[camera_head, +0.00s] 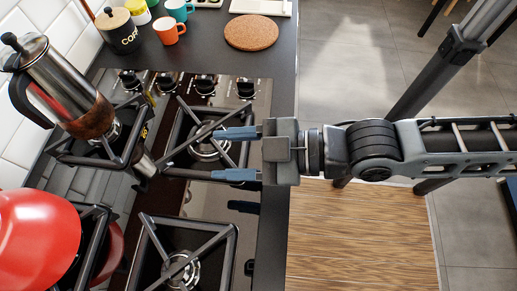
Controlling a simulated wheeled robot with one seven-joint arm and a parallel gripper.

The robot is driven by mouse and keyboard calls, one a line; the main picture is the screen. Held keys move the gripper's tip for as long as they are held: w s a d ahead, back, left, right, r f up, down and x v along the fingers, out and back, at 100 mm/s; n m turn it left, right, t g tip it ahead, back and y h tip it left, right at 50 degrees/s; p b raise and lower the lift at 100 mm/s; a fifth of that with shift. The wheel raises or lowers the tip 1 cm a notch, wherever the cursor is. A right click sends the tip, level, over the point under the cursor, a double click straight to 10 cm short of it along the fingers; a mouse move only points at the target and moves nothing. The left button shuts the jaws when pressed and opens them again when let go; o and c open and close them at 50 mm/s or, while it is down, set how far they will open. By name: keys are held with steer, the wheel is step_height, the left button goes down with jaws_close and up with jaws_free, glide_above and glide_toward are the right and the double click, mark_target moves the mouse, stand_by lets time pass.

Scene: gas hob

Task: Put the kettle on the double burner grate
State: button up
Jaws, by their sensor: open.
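A rounded glossy red body (35,238), which I take to be the kettle, is at the lower left, cut off by the picture edge. It is over or beside the lower left grate (98,240); its base is hidden. My gripper (228,154) is open, its two blue fingers pointing left over the grate in the upper middle (172,140). Nothing shows between the fingers. Another grate (228,240) is at the lower middle, with a bare burner. I cannot tell which grate is the double burner one.
A steel coffee press (65,85) with a black handle is over the upper left grate (70,158). Control knobs (205,83) line the hob's top edge. Beyond are a cork mat (251,32), an orange mug (169,31) and a black coffee jar (118,30).

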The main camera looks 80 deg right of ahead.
steer(key=s+m, duration=0.4)
steer(key=s, duration=0.2)
steer(key=shift+s+r+g+h, duration=0.3)
steer(key=shift+s+r, duration=0.1)
steer(key=shift+r, duration=0.05)
